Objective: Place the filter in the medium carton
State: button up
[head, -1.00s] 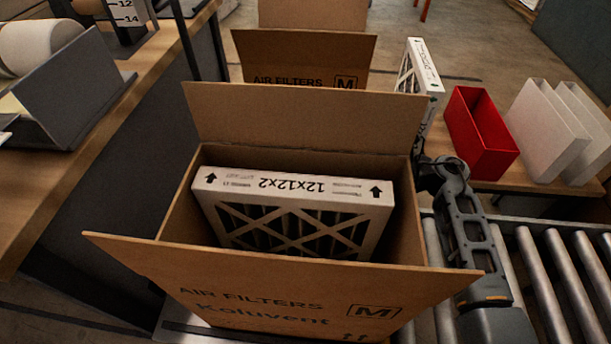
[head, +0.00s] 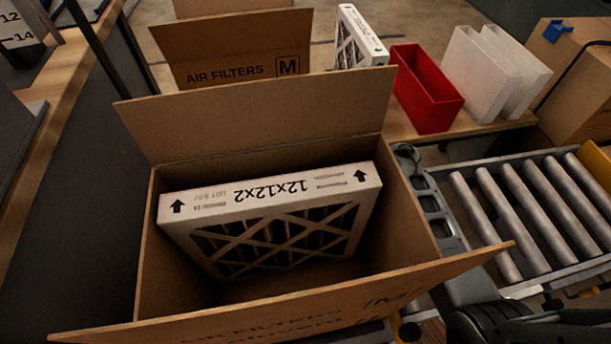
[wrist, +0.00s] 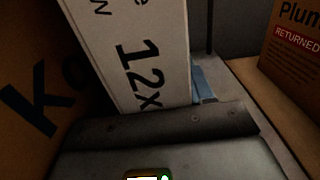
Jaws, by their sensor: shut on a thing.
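A white-framed filter (wrist: 140,55) with "12x" on its edge stands in my gripper (wrist: 158,118) in the wrist view. My gripper is shut on it. In the head view the gripper is hidden behind the near carton; my arm shows along the carton's right side. A filter (head: 375,48) stands upright beyond the raised back flap, probably the held one, its lower part hidden. The near open carton (head: 260,115), marked M, holds another filter (head: 270,190), labelled 12x12x2 and leaning at an angle inside.
A second open carton marked M (head: 235,48) stands behind. A red bin (head: 425,90) and white bins (head: 480,75) stand on a wooden table at right. A roller conveyor (head: 530,215) lies right of the near carton. A box marked RETURNED (wrist: 295,45) shows in the wrist view.

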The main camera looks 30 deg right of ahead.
jog(key=shift+f, duration=0.2)
jog(key=o, duration=1.1)
jog(key=shift+r, duration=0.1)
jog(key=shift+r, duration=0.1)
jog(key=b+v, duration=0.1)
jog(key=v, duration=1)
jog(key=shift+w+b, duration=0.1)
jog(key=shift+b, duration=0.3)
jog(key=shift+o, duration=0.9)
jog(key=shift+s+d, duration=0.25)
jog(key=shift+d, duration=0.2)
